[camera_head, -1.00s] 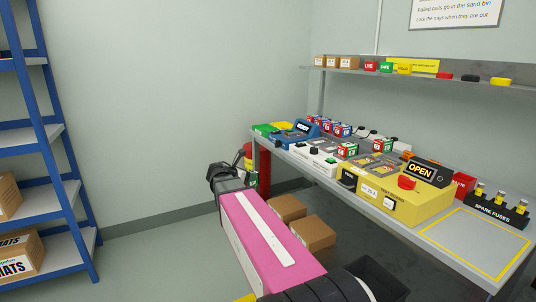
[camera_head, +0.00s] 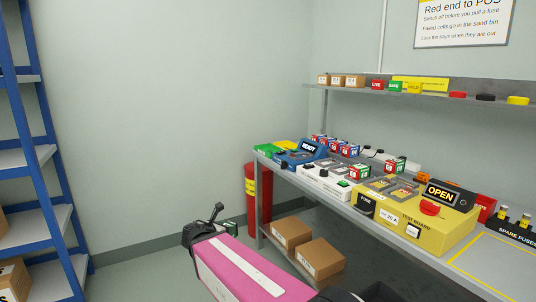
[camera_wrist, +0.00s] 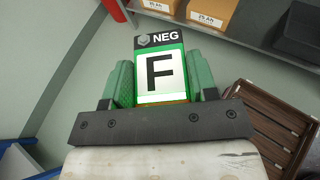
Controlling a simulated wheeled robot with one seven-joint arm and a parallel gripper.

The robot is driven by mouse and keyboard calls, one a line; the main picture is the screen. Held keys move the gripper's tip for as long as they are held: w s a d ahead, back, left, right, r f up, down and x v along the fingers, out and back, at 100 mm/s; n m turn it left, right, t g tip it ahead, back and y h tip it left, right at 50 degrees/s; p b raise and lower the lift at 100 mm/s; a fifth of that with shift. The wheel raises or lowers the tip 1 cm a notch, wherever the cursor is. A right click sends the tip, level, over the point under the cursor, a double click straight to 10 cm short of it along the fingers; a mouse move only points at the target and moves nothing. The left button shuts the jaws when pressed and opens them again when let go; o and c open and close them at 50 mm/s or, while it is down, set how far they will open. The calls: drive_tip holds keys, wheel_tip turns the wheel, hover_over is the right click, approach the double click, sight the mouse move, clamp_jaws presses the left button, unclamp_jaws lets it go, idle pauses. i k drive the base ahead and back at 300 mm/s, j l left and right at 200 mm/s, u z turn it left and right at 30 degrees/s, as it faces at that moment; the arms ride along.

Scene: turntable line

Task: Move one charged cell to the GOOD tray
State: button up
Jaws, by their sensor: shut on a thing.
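My gripper (camera_wrist: 160,85) is shut on a green cell (camera_wrist: 159,38) in the wrist view. In the head view the gripper end of my pink arm is left of the bench, and the cell (camera_head: 233,227) shows only as a small green patch. Several other cells (camera_head: 340,146) with red, blue and green sides stand at the back of the bench. Green and yellow trays (camera_head: 267,150) lie at the bench's far left end; their labels are too small to read.
The bench carries a blue READY unit (camera_head: 307,148), a white charger (camera_head: 322,181) and a yellow test board (camera_head: 430,225) reading OPEN. Cardboard boxes (camera_head: 320,259) sit below. A brown slatted crate (camera_wrist: 265,125) shows in the wrist view.

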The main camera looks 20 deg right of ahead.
sight(266, 150)
drive_tip(key=i+j+z, duration=0.15)
drive_tip(key=i+j, duration=0.25)
drive_tip(key=i, duration=0.25)
drive_tip(key=i+j+z, duration=0.2)
drive_tip(key=i+j, duration=0.25)
drive_tip(key=i, duration=0.15)
